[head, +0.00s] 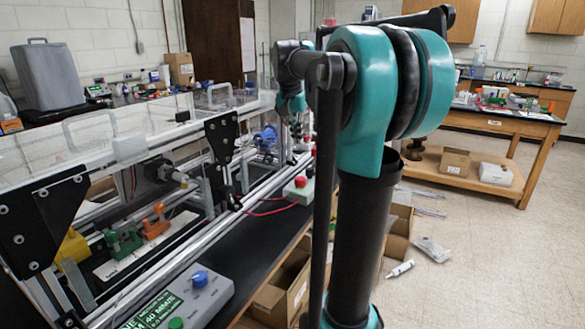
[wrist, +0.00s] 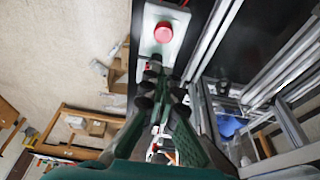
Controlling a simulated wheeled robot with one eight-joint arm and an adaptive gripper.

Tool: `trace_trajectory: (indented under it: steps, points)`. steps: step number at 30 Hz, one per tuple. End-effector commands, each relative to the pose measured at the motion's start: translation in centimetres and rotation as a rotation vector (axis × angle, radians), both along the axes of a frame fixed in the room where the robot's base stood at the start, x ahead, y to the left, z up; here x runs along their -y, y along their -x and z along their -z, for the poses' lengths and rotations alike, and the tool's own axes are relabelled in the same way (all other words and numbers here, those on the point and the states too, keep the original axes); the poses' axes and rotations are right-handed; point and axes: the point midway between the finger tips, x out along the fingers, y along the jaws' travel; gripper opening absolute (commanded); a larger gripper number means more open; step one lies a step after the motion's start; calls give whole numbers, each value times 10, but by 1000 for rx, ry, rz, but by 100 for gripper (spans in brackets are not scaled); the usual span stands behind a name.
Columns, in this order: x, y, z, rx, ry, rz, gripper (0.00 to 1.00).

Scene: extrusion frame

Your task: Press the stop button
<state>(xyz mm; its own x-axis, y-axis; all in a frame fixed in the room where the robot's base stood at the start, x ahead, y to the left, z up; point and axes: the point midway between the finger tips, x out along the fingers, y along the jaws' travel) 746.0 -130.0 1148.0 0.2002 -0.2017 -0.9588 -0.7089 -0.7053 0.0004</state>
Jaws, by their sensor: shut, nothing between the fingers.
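The stop button is a red round cap on a pale grey box (head: 297,194), standing on the dark bench top beside the aluminium frame. In the wrist view the red button (wrist: 164,32) sits at the top centre, on its pale box (wrist: 176,14). The height gap is hard to judge.
The extrusion frame (head: 150,262) with clear panels runs along the left. A control box (head: 205,296) with a display, green button and blue knob stands in front. Red cable (head: 268,212) lies by the stop box. Open cartons (head: 280,285) stand below the bench edge.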

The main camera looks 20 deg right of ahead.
Motion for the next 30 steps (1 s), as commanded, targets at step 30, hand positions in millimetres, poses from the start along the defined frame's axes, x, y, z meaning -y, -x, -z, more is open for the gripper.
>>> trace_trajectory:
  steps: [30]
  points:
    - [21,-21,99,0,0,2,0]
